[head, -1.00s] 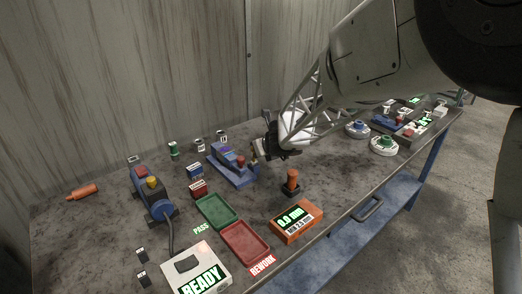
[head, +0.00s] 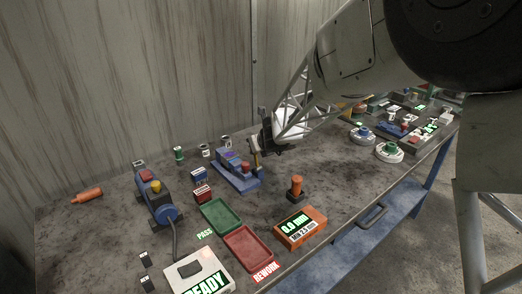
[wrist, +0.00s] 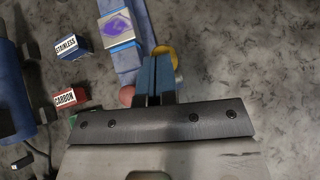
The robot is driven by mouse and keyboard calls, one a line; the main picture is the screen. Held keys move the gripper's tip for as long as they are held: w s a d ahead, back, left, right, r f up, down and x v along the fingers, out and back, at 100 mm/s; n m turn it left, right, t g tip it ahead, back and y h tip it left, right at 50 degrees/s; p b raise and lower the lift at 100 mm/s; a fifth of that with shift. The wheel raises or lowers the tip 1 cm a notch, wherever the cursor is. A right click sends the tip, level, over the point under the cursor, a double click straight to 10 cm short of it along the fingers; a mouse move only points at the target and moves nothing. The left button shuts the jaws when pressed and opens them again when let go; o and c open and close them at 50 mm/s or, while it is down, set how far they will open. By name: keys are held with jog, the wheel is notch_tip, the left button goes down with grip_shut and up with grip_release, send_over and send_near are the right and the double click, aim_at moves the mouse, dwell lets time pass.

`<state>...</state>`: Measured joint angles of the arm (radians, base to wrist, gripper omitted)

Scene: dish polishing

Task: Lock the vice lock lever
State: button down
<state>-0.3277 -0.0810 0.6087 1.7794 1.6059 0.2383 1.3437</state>
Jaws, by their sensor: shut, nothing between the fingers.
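The blue vice (head: 238,180) stands on the bench left of my gripper. A purple-marked plate is clamped on it, seen in the wrist view (wrist: 117,27). A red knob (head: 246,165) sits at the vice's near right end; it shows as a red ball (wrist: 126,96) left of my fingers in the wrist view. A yellow round part (wrist: 167,54) lies just beyond the fingers, partly hidden by them. My gripper (wrist: 157,62) is shut and empty, pointing down close over the vice's right end. Whether it touches the lever I cannot tell.
Small STAINLESS (wrist: 70,47) and CARBON (wrist: 69,97) blocks stand left of the vice. A green tray (head: 221,216) and red tray (head: 249,250) lie in front. An orange-topped joystick (head: 297,187) stands at the right.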

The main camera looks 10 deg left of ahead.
jog(key=shift+w+a+f, duration=0.1)
jog(key=shift+w+a, duration=0.6)
jog(key=shift+w, duration=0.05)
dwell(0.3)
notch_tip(320, 180, up, 10)
jog(key=s, duration=0.2)
jog(key=shift+s+d+f, duration=0.15)
jog(key=shift+d+f, duration=0.05)
jog(key=shift+d, duration=0.15)
dwell(0.5)
